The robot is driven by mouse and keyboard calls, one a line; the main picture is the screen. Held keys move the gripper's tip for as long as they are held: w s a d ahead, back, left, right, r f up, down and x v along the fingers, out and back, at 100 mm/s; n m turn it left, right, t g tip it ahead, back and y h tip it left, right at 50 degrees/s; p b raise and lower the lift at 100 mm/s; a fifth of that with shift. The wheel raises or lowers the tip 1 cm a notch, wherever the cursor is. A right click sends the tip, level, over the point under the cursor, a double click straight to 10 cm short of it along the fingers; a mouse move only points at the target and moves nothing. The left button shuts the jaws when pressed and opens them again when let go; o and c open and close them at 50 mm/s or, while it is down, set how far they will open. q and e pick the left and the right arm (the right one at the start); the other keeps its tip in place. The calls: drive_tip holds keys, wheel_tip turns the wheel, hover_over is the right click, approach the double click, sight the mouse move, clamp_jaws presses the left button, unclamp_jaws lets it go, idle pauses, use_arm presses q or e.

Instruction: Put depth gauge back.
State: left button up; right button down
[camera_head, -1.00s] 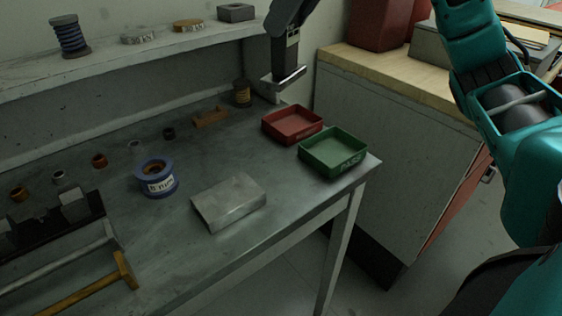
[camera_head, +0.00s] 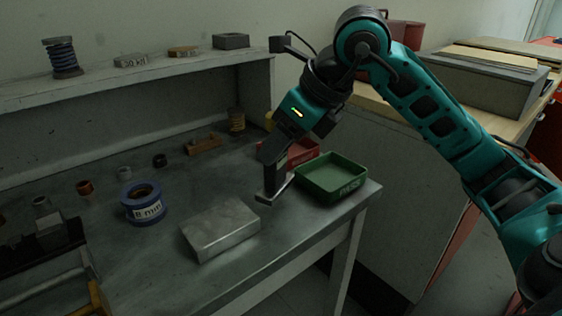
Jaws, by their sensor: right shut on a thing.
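My right gripper (camera_head: 272,188) reaches in from the right and points down over the bench, between the metal block and the green tray. It is shut on the depth gauge (camera_head: 284,187), a small grey metal bar that shows below the fingers. Much of the gauge is hidden by the fingers. I cannot tell whether the gauge touches the bench. My left gripper is not in view.
A grey metal block (camera_head: 220,228) lies just left of the gripper. A green tray (camera_head: 334,187) and a partly hidden red tray (camera_head: 303,150) stand to the right. A blue-rimmed roll (camera_head: 143,204) stands further left. A shelf (camera_head: 130,80) runs behind.

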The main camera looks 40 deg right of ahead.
sight(282, 158)
wheel_tip(282, 158, down, 3)
drive_tip(key=shift+r+b, duration=0.1)
drive_tip(key=shift+b, duration=0.2)
drive_tip(key=shift+f, duration=0.25)
drive_tip(key=shift+c, duration=2.4)
unclamp_jaws()
drive_tip(key=shift+r, duration=0.1)
